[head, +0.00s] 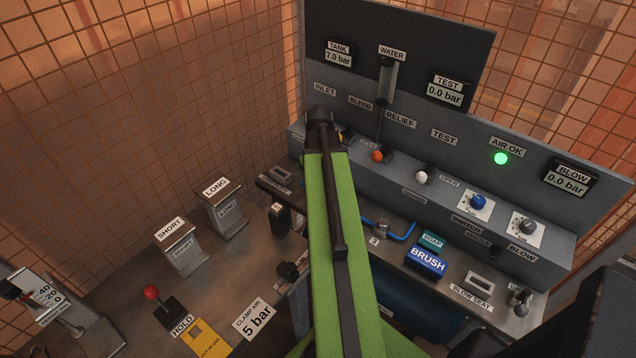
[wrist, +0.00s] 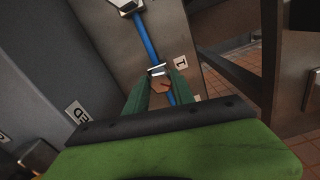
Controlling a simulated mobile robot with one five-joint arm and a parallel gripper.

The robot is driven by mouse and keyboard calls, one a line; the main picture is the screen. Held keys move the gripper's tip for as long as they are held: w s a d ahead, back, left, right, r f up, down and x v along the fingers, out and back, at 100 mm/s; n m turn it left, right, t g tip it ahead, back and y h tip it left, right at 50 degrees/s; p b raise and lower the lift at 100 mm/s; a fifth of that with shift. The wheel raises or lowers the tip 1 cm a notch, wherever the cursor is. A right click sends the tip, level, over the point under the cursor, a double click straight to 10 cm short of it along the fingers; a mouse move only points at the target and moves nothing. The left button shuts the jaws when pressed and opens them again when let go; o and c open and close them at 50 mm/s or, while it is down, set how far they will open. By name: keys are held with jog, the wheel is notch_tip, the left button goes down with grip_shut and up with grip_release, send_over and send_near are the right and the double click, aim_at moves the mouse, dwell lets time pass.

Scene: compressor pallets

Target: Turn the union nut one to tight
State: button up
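In the wrist view a small metal union nut (wrist: 158,70) sits on a blue pipe (wrist: 147,40), beside a label reading 1 (wrist: 181,63). My gripper (wrist: 161,76) points at it, with one green finger on each side of the pipe and the fingertips at the nut. The fingers stand apart with the nut at their tips; I cannot tell whether they press on it. A copper-coloured round part shows between the fingers. In the head view my green arm hides the gripper and this nut. Another fitting (head: 382,228) with a blue pipe shows by label 3.
A grey panel (head: 440,170) with knobs and a green lamp (head: 501,158) rises behind the bench. A blue BRUSH block (head: 427,260) lies right of my arm. SHORT (head: 180,250) and LONG (head: 224,212) stands and a red-knobbed HOLD lever (head: 152,293) are left.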

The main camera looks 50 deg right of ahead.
grip_shut()
jog(key=shift+m, duration=0.3)
jog(key=m, duration=0.4)
jog(key=shift+a+m, duration=0.1)
jog(key=shift+m, duration=2.1)
jog(key=o, duration=0.7)
grip_release()
jog(key=shift+c, duration=0.2)
